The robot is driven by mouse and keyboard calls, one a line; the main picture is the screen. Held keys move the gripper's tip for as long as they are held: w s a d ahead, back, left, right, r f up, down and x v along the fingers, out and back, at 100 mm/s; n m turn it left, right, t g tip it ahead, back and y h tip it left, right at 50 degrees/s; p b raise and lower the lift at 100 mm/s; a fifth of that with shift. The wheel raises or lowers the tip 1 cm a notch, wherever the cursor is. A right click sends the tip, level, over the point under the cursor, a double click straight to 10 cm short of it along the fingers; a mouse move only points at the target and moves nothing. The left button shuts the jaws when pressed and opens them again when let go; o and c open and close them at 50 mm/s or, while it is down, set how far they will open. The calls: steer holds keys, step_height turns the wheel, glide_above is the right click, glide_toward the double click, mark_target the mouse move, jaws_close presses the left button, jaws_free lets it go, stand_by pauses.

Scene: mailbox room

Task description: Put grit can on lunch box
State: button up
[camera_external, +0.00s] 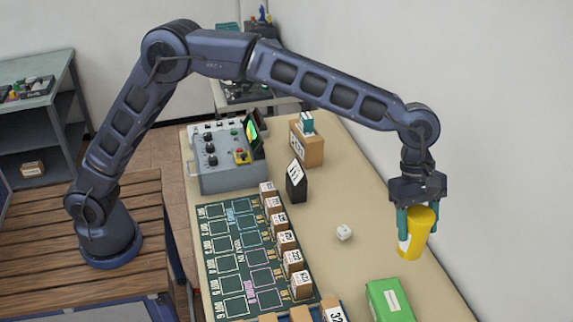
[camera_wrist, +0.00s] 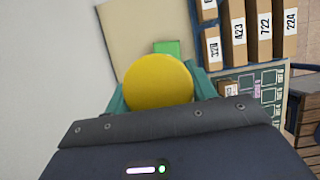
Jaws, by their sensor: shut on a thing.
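The grit can appears to be the yellow can (camera_external: 416,234) with a white label, held tilted in my gripper above the right side of the table. My gripper (camera_external: 416,215) points down with its teal fingers shut on the can. In the wrist view the round yellow end of the can (camera_wrist: 158,82) fills the space between the fingers (camera_wrist: 158,90). The lunch box appears to be the green box (camera_external: 390,300) on the table, nearer the camera than the can. Part of the green box (camera_wrist: 167,47) shows past the can in the wrist view; the rest is hidden.
A white die (camera_external: 344,232) lies left of the can. A green sorting mat (camera_external: 240,260) bears several small numbered boxes. A blue tray of numbered cartons (camera_wrist: 250,35) shows in the wrist view. A control box (camera_external: 222,165) and brown carton (camera_external: 307,148) stand farther back. A wall is at right.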

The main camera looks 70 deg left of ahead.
step_height(320, 180, down, 20)
steer(key=shift+r, duration=0.2)
stand_by(0.4)
steer(key=o, duration=1.3)
steer(key=shift+f, duration=0.15)
